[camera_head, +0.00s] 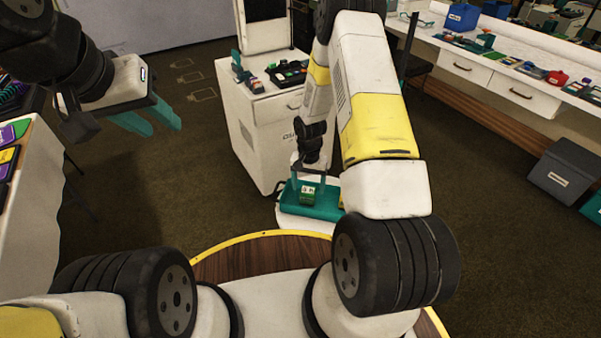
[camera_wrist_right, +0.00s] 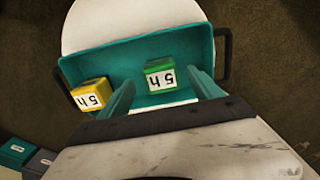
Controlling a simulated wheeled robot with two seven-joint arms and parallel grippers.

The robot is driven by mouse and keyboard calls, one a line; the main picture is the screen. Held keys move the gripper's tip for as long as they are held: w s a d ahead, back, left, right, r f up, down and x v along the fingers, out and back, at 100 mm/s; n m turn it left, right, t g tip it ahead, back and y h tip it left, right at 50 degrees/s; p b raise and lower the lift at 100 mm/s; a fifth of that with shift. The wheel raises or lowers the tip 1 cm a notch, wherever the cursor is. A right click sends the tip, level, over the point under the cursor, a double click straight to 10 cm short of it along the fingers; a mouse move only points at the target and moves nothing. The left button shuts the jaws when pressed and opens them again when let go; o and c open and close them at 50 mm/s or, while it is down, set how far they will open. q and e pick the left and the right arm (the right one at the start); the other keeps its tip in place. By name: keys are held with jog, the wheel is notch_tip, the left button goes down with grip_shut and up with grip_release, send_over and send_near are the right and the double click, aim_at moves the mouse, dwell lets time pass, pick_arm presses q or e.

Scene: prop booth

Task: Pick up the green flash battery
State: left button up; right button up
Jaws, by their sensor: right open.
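The green flash battery (camera_wrist_right: 158,78), a small block with a white "5h" label, sits in a teal tray (camera_wrist_right: 140,57). In the head view the green battery (camera_head: 307,196) shows at the tray (camera_head: 322,208). My right gripper (camera_wrist_right: 164,80) is open, with one finger on each side of the green battery and visible gaps. It points down over the tray in the head view (camera_head: 308,182). A yellow battery (camera_wrist_right: 89,93) is at the tray's left side, outside the left finger. My left gripper (camera_head: 165,127) is open and empty at the upper left, far from the tray.
The tray has dark side handles and rests on a white round surface (camera_wrist_right: 95,25). A white cabinet (camera_head: 258,130) with items on top stands behind it. A long counter (camera_head: 510,65) runs along the right. A table (camera_head: 35,220) with colored items is at left.

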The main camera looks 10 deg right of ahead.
aim_at(308, 190)
jog(key=f, duration=0.4)
jog(key=shift+w+d+f, duration=0.1)
jog(key=shift+w+f, duration=0.25)
jog(key=shift+f, duration=0.05)
grip_shut()
